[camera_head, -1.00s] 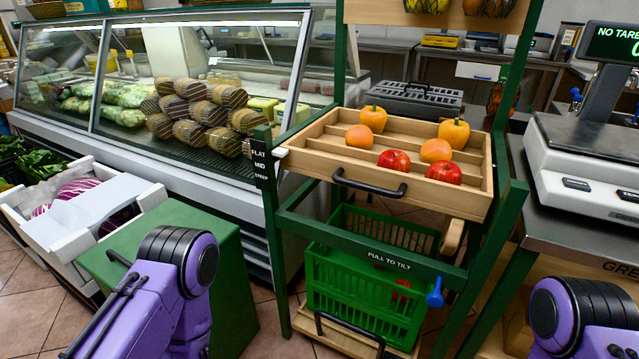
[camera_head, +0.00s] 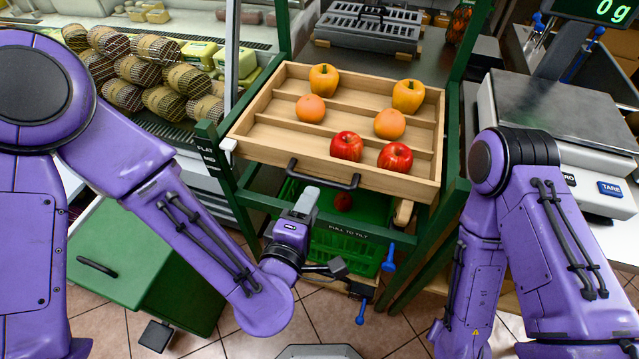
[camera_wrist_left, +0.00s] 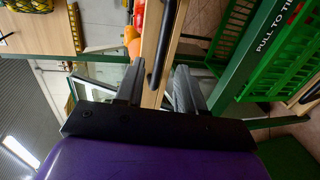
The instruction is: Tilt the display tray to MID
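The wooden display tray (camera_head: 265,120) sits in the green stand, holding yellow peppers, orange fruits and red fruits. Its black bar handle (camera_head: 322,176) is on the front edge. A white tab (camera_head: 228,146) at the tray's left front corner is beside the top of the FLAT/MID/STEEP label plate (camera_head: 207,152). My left gripper (camera_head: 308,203) is just below and in front of the handle. In the left wrist view, my left gripper (camera_wrist_left: 159,72) has its fingers apart, with the handle (camera_wrist_left: 160,50) ahead, roughly between them; contact is unclear. My right arm shows at right, its gripper out of view.
A green crate (camera_head: 345,245) stands below the tray, behind the PULL TO TILT rail (camera_head: 350,230). A scale (camera_head: 560,115) stands at right, a glass counter with netted goods (camera_head: 160,60) at left, and a green box (camera_head: 130,260) lower left.

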